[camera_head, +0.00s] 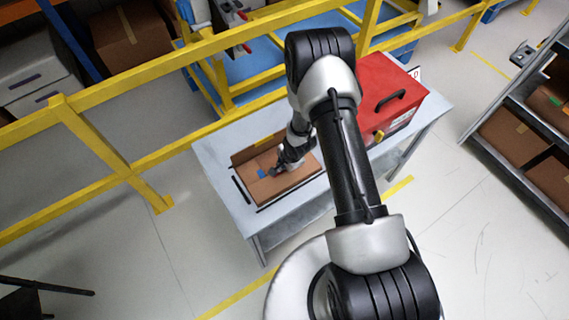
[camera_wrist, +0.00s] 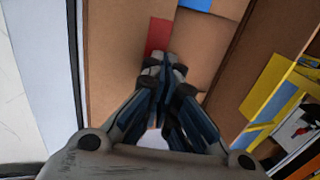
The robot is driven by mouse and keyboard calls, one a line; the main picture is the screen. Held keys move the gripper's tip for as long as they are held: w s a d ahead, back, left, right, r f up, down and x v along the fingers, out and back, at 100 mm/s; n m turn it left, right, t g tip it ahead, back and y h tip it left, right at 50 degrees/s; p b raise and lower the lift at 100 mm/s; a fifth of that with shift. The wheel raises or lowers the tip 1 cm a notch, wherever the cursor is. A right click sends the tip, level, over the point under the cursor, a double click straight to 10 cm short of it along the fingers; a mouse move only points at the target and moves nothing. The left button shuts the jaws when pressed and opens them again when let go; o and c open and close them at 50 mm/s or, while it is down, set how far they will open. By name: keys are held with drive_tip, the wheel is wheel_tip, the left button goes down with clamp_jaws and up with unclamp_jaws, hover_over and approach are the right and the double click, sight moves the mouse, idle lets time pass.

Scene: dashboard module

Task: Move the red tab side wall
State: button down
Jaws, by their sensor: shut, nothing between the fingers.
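A cardboard box (camera_head: 262,192) lies on the grey table, with a flap raised along its back edge. In the wrist view a red tab (camera_wrist: 158,36) sits on its brown cardboard (camera_wrist: 118,50), just beyond my fingertips. A blue tab (camera_wrist: 197,4) shows at the top of that view, and also in the head view (camera_head: 262,173). My gripper (camera_wrist: 166,60) is shut and empty, its fingertips at the cardboard close to the red tab. I cannot tell whether they touch it. In the head view my gripper (camera_head: 277,171) is over the box, and the red tab cannot be made out.
A red toolbox (camera_head: 395,85) with a black handle stands on the table (camera_head: 222,150), right of the box and partly behind my arm. Yellow railings (camera_head: 110,150) run behind the table. A shelf with cardboard boxes (camera_head: 510,135) stands at the right. The floor between shelf and table is clear.

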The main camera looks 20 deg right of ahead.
sight(288, 174)
idle(0.4)
drive_tip(key=shift+s+d+r, duration=0.2)
drive_tip(key=shift+s+r, duration=0.1)
drive_tip(key=shift+s, duration=0.4)
wheel_tip(288, 174, up, 14)
drive_tip(key=s+p, duration=0.1)
drive_tip(key=p, duration=0.5)
drive_tip(key=shift+d, duration=0.2)
